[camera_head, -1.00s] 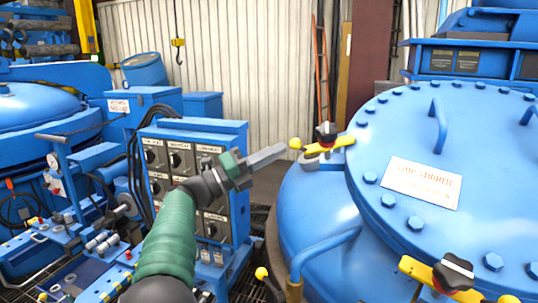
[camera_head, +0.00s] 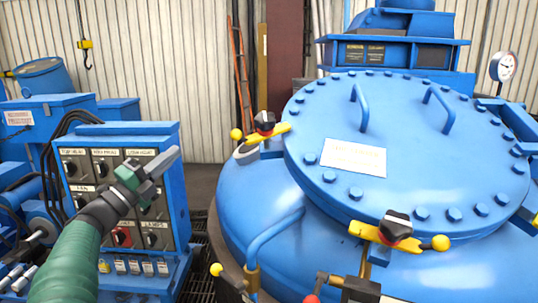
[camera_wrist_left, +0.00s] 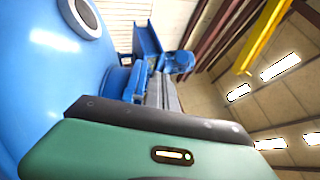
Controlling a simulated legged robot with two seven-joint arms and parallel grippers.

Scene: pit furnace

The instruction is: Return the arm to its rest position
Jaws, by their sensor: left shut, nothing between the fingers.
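My left arm comes in from the lower left in the head view. Its green and grey gripper (camera_head: 168,163) is raised in front of the blue control panel (camera_head: 105,165), with the fingers together and nothing held. The gripper's green body (camera_wrist_left: 150,155) fills the bottom of the left wrist view, with the grey fingers (camera_wrist_left: 163,92) beyond it. My right gripper does not show clearly in the head view.
A large blue furnace lid (camera_head: 420,140) with bolts, handles and yellow-and-black clamps (camera_head: 385,232) fills the right. A pressure gauge (camera_head: 503,67) stands at the far right. An orange ladder (camera_head: 238,75) leans by the back wall. A hook (camera_head: 85,45) hangs at upper left.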

